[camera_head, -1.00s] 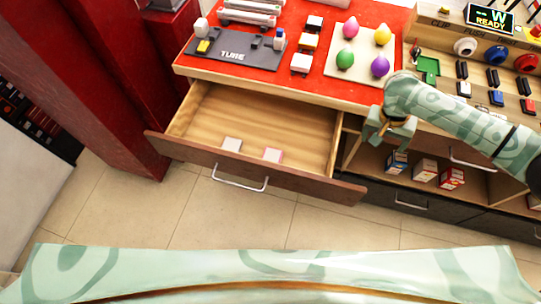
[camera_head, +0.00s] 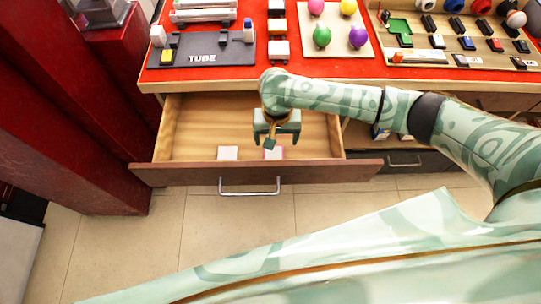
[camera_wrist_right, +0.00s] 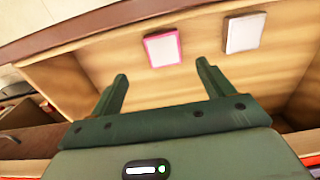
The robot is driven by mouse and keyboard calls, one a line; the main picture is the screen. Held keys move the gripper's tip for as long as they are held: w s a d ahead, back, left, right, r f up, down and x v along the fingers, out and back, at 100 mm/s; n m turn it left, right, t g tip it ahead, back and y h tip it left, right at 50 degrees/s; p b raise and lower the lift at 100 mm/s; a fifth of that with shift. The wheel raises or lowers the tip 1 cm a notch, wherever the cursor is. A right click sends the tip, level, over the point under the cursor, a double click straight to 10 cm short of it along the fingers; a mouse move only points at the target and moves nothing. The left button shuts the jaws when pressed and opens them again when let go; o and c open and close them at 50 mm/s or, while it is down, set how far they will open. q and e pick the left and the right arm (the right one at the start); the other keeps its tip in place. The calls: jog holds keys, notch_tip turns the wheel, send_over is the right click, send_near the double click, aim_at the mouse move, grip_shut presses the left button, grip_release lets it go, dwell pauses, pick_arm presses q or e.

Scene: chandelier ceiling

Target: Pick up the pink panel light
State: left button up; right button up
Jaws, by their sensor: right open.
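The pink panel light (camera_head: 274,153), a small white square with a pink rim, lies in the open wooden drawer (camera_head: 193,130) near its front wall. In the right wrist view the pink panel light (camera_wrist_right: 162,48) lies just beyond the fingertips, roughly centred between them. My right gripper (camera_head: 276,138) is over the drawer, beside the panel light on its far side in the head view. The right wrist view shows the gripper (camera_wrist_right: 162,72) open, with nothing between its fingers. My left gripper is not in view.
A plain white panel (camera_head: 228,153) lies left of the pink one; it also shows in the wrist view (camera_wrist_right: 244,32). The drawer's front (camera_head: 255,173) has a metal handle. The red tabletop (camera_head: 300,70) above the drawer holds coloured bulbs, tubes and switches.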

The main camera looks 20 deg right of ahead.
aim_at(274, 153)
notch_tip(274, 153, down, 4)
jog(key=shift+a+b, duration=0.1)
jog(key=shift+b, duration=0.7)
jog(key=f+b, duration=0.4)
jog(key=f, duration=0.1)
jog(key=shift+w+a, duration=0.15)
jog(key=shift+w, duration=0.15)
jog(key=shift+r, duration=0.2)
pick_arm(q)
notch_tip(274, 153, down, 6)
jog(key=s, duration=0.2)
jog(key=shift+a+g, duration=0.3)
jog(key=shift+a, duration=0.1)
pick_arm(e)
jog(key=c, duration=1.1)
